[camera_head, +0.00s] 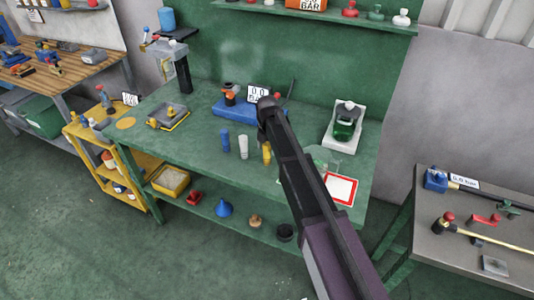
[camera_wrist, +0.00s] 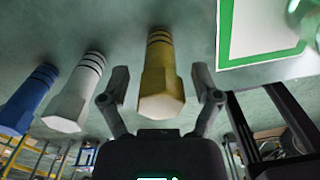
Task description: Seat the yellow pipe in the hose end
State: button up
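In the wrist view the yellow pipe (camera_wrist: 161,80), with dark rings at one end and a hexagonal other end, shows between the two fingers of my gripper (camera_wrist: 160,88). The gripper is open, with a visible gap on each side of the pipe. In the head view my arm hides the gripper. I cannot clearly make out the hose end; a blue base (camera_head: 233,109) with an orange and black fitting (camera_head: 230,94) sits behind the pipes.
A white pipe (camera_head: 243,147) and a blue pipe (camera_head: 225,140) stand in a row left of the yellow one. A red-framed white card (camera_head: 341,189) lies to the right. A white-based green device (camera_head: 344,123) stands at the bench's right end. A 0.0 bar display (camera_head: 257,93) is behind.

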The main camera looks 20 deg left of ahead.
aim_at(267, 143)
grip_shut()
jog(key=shift+r, duration=0.2)
notch_tip(267, 143, up, 3)
jog(key=p, duration=0.3)
jog(key=s+d+p, duration=0.1)
jog(key=s+d, duration=0.1)
jog(key=s, duration=0.5)
jog(key=s+d+r+p, duration=0.1)
jog(key=s+d, duration=0.2)
jog(key=s, duration=0.5)
jog(key=shift+r, duration=0.3)
jog(key=shift+s+d, duration=0.1)
